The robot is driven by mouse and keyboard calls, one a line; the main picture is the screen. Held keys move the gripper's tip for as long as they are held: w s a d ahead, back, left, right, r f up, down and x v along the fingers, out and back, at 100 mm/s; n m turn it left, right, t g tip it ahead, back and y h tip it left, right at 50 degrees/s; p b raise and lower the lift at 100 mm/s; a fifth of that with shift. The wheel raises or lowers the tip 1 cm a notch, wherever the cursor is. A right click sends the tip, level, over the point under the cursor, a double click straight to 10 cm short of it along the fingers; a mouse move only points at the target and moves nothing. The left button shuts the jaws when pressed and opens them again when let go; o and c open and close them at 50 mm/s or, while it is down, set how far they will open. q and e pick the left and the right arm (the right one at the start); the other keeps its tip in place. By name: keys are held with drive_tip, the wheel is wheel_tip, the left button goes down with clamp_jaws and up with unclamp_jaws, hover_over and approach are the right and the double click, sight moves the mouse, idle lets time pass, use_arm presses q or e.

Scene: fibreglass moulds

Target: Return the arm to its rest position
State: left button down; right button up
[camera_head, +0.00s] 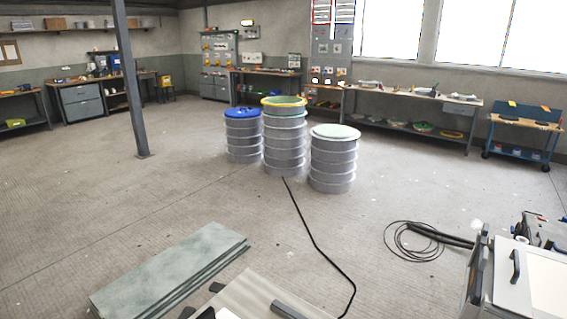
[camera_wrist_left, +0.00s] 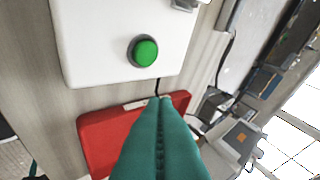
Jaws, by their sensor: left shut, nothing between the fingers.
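My left gripper (camera_wrist_left: 161,108) shows in the left wrist view as two teal fingers pressed together, with nothing between them. Its tips point toward a white box (camera_wrist_left: 100,45) with a round green button (camera_wrist_left: 145,52). The tips appear a little below the button in the picture and apart from it. A red object (camera_wrist_left: 97,135) lies behind the fingers, which partly cover it. Neither gripper shows in the head view, and my right gripper is in no view.
Three drums (camera_head: 285,140) stand mid-floor. A black cable (camera_head: 310,235) runs toward the front. Grey-green slabs (camera_head: 170,268) lie front left. A white-topped unit (camera_head: 530,280) stands front right, beside a coiled hose (camera_head: 415,240). A post (camera_head: 130,90) rises at left; workbenches (camera_head: 410,97) line the walls.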

use_arm(q)
drive_tip(key=s+a+r+m+y, duration=0.2)
drive_tip(key=s+a+r+m, duration=0.1)
drive_tip(key=s+a+m, duration=0.4)
drive_tip(key=s+a+r+m+y, duration=0.2)
drive_tip(key=s+a+r+y, duration=0.15)
drive_tip(key=s+a, duration=0.4)
drive_tip(key=s+a+r+m+y, duration=0.2)
drive_tip(key=s+a+r+m, duration=0.25)
drive_tip(key=s, duration=0.45)
wheel_tip(320, 180, down, 29)
drive_tip(key=s+g+b, duration=0.1)
drive_tip(key=g+b, duration=0.1)
drive_tip(key=s+a+f+g+b, duration=0.1)
drive_tip(key=s+a+f, duration=0.1)
drive_tip(key=s+f, duration=1.4)
drive_tip(key=shift+s+a+f+m, duration=0.25)
drive_tip(key=shift+s+f+m, duration=0.1)
drive_tip(key=shift+m, duration=0.1)
